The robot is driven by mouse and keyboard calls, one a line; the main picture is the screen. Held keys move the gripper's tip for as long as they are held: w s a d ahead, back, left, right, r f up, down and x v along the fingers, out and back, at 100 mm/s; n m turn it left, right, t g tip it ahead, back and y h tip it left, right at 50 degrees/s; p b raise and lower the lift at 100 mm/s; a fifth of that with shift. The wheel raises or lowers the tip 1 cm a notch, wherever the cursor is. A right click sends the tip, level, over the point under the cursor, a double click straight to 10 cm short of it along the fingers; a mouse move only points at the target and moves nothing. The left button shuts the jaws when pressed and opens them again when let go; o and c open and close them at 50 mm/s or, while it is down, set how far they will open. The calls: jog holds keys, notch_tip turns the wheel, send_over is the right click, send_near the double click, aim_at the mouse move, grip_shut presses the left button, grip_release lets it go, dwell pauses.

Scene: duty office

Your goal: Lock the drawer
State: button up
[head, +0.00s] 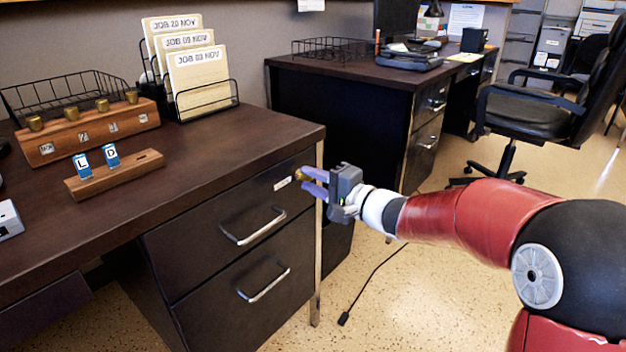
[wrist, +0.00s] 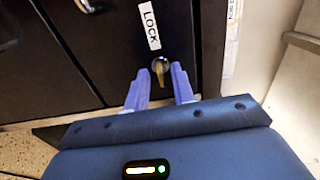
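The dark desk has two drawers with silver handles, and the upper drawer (head: 222,232) looks closed. At its right end is a small brass lock knob (head: 300,174) beside a white label. In the wrist view the label (wrist: 150,25) reads LOCK, and the brass knob (wrist: 160,66) sits just below it. My gripper (head: 313,182) is at the knob, with its purple fingers pointing at the drawer front. In the wrist view the fingers (wrist: 160,84) are apart, one on each side just short of the knob. I cannot tell whether they touch it.
On the desktop are a wooden block with brass knobs (head: 88,130), a wooden holder with L and D tags (head: 115,174), and a file rack (head: 208,97). A second desk (head: 340,75) and a black chair (head: 540,115) stand behind. A cable lies on the floor.

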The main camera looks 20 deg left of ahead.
jog(key=shift+a, duration=0.1)
grip_shut()
dwell(0.4)
jog(key=m+b, duration=0.1)
jog(key=m, duration=0.2)
jog(key=shift+m+b, duration=0.3)
jog(key=shift+m, duration=0.1)
jog(key=m+p, duration=0.2)
jog(key=m, duration=0.8)
jog(key=shift+r, duration=0.15)
jog(key=shift+m+p, duration=1.3)
jog(key=shift+m, duration=0.8)
